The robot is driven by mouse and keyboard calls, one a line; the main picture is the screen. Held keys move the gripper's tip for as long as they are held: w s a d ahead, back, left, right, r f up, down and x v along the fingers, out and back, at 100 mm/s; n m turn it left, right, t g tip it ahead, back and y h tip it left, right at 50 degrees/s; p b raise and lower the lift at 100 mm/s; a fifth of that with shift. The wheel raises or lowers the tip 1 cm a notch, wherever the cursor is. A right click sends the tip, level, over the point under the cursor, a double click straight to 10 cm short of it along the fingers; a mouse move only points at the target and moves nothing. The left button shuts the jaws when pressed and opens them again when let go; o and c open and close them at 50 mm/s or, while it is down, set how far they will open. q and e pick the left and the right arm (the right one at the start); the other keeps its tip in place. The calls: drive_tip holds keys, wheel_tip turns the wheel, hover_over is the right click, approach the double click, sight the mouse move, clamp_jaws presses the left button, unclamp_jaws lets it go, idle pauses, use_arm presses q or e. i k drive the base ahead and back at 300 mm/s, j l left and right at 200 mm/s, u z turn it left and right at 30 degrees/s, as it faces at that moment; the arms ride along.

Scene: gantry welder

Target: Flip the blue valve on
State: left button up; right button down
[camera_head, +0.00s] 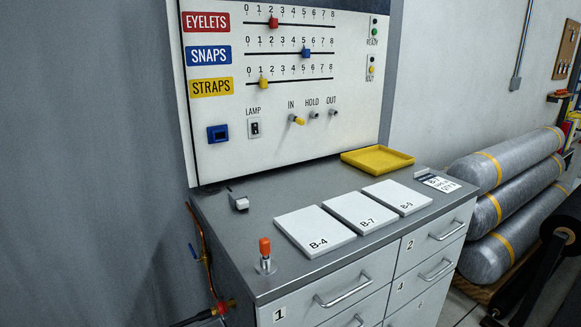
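A small blue handle (193,251), which looks like the blue valve, sits on the copper pipe (203,245) at the left side of the grey cabinet. It is small and dark, so I cannot tell its exact position. A red fitting (221,306) is lower on the same piping, at the cabinet's side near the bottom of the view. Neither of my grippers is in view.
The cabinet top (255,215) carries three white plates, a yellow tray (378,159) and an orange-capped post (265,255). A panel with sliders (290,75) stands behind it. Grey wrapped rolls (510,160) lie at right. The left wall area looks clear.

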sight(195, 257)
drive_tip(key=i+j+u, duration=0.45)
drive_tip(key=i, duration=0.25)
drive_tip(key=i+j+u, duration=0.1)
drive_tip(key=i+u, duration=0.15)
drive_tip(key=i, duration=0.1)
